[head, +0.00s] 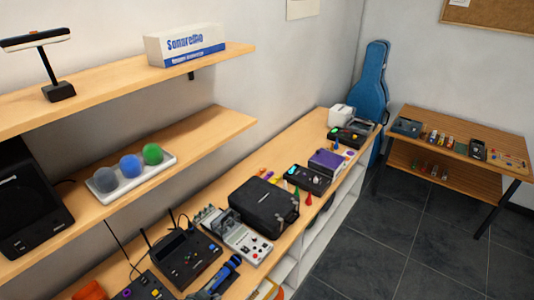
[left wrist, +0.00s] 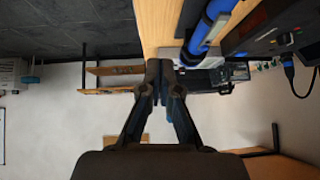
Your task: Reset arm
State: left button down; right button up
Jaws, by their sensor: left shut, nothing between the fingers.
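My left gripper (left wrist: 159,72) shows in the left wrist view, its dark fingers together and empty. It is in free air near the long bench's edge (left wrist: 153,28), with a blue-and-black handheld device (left wrist: 205,30) just beyond on the right. That view looks upside down, with the floor at the top. The blue device also shows at the front of the bench in the head view (head: 227,270). I cannot make out my left gripper in the head view. My right gripper is in neither view.
The long bench (head: 315,130) holds a black case (head: 264,206), a black router-like box (head: 187,257) and several instruments. Two wall shelves (head: 215,125) hang above it on the left. A blue guitar case (head: 371,85) and a side table (head: 440,170) stand at the back right. Floor (head: 400,240) is clear.

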pick_arm(q)
jog(key=s+a+f+n+g+y, duration=0.2)
jog(key=s+f+n, duration=0.15)
jog(key=s, duration=0.75)
jog(key=s+a+f+n+g+y, duration=0.2)
jog(key=s+a+f+n, duration=0.15)
jog(key=s, duration=0.75)
notch_tip(320, 180, down, 34)
jog(key=s+m+b, duration=0.1)
jog(key=s+b, duration=0.1)
jog(key=b, duration=0.3)
jog(key=s+a+f+g+b, duration=0.2)
jog(key=s+f+b, duration=0.1)
jog(key=s+f, duration=1.3)
jog(key=shift+s+a+f+m, duration=0.3)
jog(key=shift+s+f, duration=0.1)
jog(key=shift+f, duration=0.15)
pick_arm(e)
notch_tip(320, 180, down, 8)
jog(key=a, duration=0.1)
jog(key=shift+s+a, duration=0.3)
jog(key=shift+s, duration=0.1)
